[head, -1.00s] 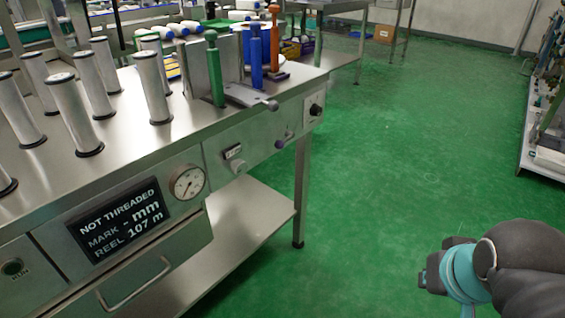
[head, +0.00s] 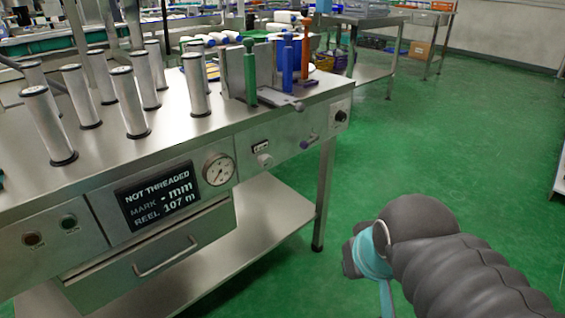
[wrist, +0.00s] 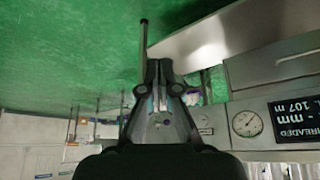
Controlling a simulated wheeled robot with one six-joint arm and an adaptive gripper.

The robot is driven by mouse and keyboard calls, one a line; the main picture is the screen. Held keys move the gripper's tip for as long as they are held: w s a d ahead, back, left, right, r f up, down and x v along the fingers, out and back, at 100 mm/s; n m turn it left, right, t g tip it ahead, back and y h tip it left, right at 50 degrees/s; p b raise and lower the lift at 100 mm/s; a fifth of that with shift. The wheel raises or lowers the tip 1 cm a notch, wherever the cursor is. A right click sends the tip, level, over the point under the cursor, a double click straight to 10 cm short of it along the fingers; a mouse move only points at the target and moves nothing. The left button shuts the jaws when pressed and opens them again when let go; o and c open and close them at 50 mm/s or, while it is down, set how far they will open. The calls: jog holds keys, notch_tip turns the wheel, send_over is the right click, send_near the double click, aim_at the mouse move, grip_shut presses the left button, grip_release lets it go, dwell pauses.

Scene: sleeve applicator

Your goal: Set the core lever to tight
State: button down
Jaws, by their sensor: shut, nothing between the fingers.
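The bench front (head: 235,150) carries a small lever with a purple tip (head: 308,143) near its right end. A labelled light knob (head: 264,160) sits left of it, and a dark rotary knob (head: 340,116) right of it. I cannot read which control is the core lever. In the wrist view, which is upside down, my gripper (wrist: 158,68) is shut and empty. In the head view only my arm shows at the lower right; the fingertips are hidden.
A display (head: 160,195) reads NOT THREADED, beside a round gauge (head: 218,169). Several white rollers (head: 128,100) and green, blue and orange posts (head: 250,72) stand on the bench. A lower shelf (head: 270,220) juts out below. The green floor at right is clear.

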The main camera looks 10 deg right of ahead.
jog(key=shift+d, duration=0.1)
jog(key=w+d+f+n+t+b, duration=0.25)
jog(key=w+n+t, duration=0.25)
jog(key=w+n, duration=0.65)
jog(key=w+d+f+n+t+b, duration=0.2)
jog(key=w+n+t+b, duration=0.35)
jog(key=w, duration=1.15)
jog(key=w+a+f+n+t+y+b, duration=0.2)
jog(key=w+f+n+y, duration=0.25)
jog(key=n, duration=0.65)
jog(key=s+f+n+t+y, duration=0.1)
jog(key=n+y, duration=0.1)
jog(key=n, duration=0.1)
jog(key=f+n+t+y+b, duration=0.1)
jog(key=f+n+y, duration=0.1)
jog(key=n, duration=0.2)
jog(key=s+f+n+t+y+b, duration=0.1)
jog(key=n+y, duration=0.2)
jog(key=n, duration=0.1)
jog(key=shift+s+d+f+t, duration=0.2)
jog(key=shift+s+d+t, duration=0.1)
jog(key=shift+d+t, duration=0.05)
jog(key=shift+w, duration=0.1)
